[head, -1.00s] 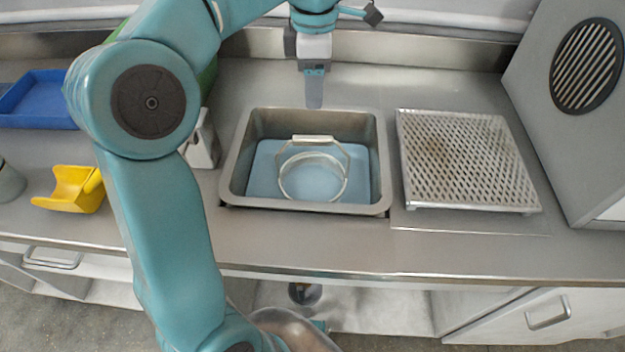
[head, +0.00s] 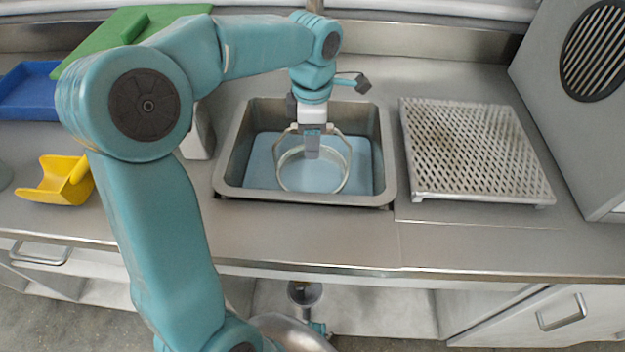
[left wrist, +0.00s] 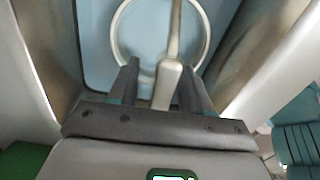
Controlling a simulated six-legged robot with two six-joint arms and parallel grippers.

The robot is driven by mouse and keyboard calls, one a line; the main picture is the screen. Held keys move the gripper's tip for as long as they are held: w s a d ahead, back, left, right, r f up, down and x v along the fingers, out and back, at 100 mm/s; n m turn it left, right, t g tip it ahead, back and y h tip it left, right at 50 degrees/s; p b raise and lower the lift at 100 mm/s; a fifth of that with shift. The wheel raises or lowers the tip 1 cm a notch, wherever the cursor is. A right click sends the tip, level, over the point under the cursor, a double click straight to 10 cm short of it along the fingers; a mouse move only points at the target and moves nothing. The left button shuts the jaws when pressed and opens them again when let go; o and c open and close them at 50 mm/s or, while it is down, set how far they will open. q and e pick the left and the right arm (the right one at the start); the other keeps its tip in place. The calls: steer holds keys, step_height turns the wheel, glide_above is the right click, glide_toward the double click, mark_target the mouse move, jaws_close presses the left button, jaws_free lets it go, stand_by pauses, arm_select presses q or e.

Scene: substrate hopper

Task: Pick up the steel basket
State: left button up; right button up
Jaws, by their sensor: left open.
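The steel basket (head: 316,182) is a round pale metal basket with an upright hoop handle (head: 348,150). It stands in the sink (head: 232,170), whose inside shows light blue. My left gripper (head: 312,155) points down over the basket at the top of the handle, hiding the handle's grip. In the left wrist view my left gripper (left wrist: 159,75) is open, its fingers on either side of the handle's thick grip (left wrist: 166,88). The round rim (left wrist: 117,35) shows beyond. Whether a finger touches the grip cannot be told. My right gripper is not in view.
A perforated drain rack (head: 475,150) stands right of the sink, beside a grey vented housing (head: 560,130). A yellow scoop (head: 55,182), a blue tray (head: 30,100) and a green board (head: 105,45) lie at left. The counter's front strip (head: 310,235) is clear.

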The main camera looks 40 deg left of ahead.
arm_select(q)
steer(key=shift+s, duration=0.1)
jaws_close()
steer(key=shift+r, duration=0.1)
stand_by(1.2)
